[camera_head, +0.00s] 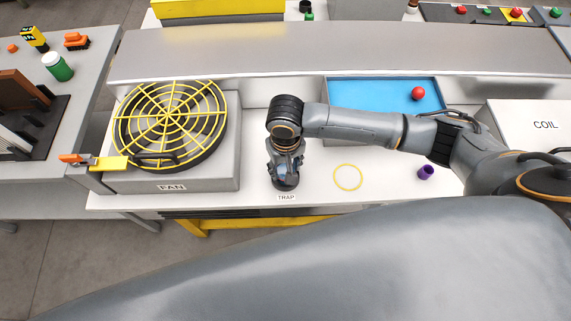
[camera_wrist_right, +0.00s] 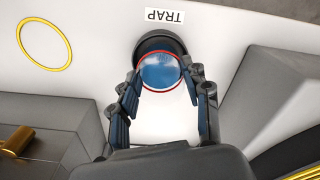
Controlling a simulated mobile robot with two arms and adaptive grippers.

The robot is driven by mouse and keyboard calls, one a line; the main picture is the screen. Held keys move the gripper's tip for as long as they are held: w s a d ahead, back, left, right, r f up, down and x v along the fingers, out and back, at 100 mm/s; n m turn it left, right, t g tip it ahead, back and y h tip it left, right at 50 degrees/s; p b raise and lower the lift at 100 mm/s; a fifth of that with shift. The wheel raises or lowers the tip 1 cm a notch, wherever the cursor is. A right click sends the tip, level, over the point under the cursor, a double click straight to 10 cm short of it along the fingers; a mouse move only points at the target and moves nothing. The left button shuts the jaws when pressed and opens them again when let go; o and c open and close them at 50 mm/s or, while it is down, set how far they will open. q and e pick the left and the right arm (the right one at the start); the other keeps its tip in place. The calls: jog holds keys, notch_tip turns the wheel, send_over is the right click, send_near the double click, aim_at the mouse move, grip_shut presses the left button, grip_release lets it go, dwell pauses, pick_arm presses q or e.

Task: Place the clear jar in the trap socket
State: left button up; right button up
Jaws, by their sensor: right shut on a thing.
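In the right wrist view, the clear jar (camera_wrist_right: 161,73) shows as a bluish disc with a red rim. My right gripper (camera_wrist_right: 162,88) is shut on it, one finger on each side. The dark round trap socket (camera_wrist_right: 148,42) lies behind the jar, beside the TRAP label (camera_wrist_right: 165,16). The jar overlaps the socket in this view; I cannot tell whether it is inside or above it. In the head view, my right gripper (camera_head: 287,172) points down just above the TRAP label (camera_head: 286,197) and hides the jar and most of the socket. My left gripper is not in view.
The fan box (camera_head: 170,130) with its yellow guard stands left of the gripper. A yellow ring (camera_head: 348,177) and a purple cup (camera_head: 426,172) are on the white table to the right. A blue tray (camera_head: 372,93) with a red ball (camera_head: 418,93) is behind my right arm.

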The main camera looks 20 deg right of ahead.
jog(key=o, duration=1.3)
jog(key=shift+c, duration=0.2)
notch_tip(320, 180, up, 12)
jog(key=b, duration=0.1)
jog(key=shift+r, duration=0.15)
